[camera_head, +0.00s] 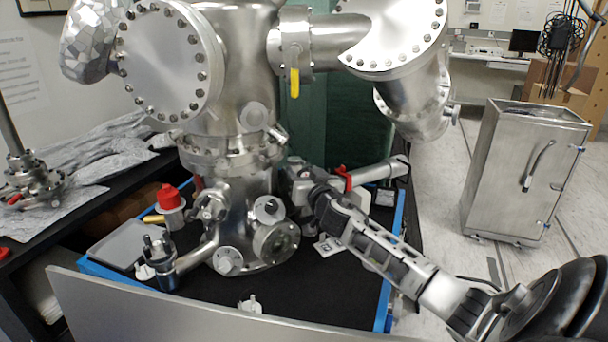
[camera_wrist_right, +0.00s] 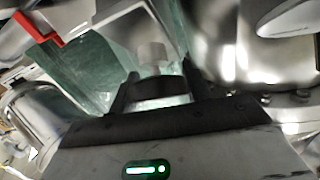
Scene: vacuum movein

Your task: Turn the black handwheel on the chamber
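The steel chamber (camera_head: 245,190) stands upright on the black-topped table. My right gripper (camera_head: 316,196) reaches in from the lower right to the fittings on the chamber's right side. In the right wrist view, the two dark fingers of my right gripper (camera_wrist_right: 156,88) stand apart. A black piece (camera_wrist_right: 158,91) lies between them, below a grey cylinder (camera_wrist_right: 152,54). It may be the black handwheel, but I cannot tell for sure or see whether the fingers touch it. In the head view, the gripper and fittings overlap, so the handwheel is not clearly seen. My left gripper is not in view.
A red-marked valve arm (camera_head: 345,178) is just behind my right gripper. A red-capped fitting (camera_head: 169,197), a grey tray (camera_head: 124,243) and a dark pronged part (camera_head: 160,262) are on the left. A metal cabinet (camera_head: 520,170) stands on the floor at right.

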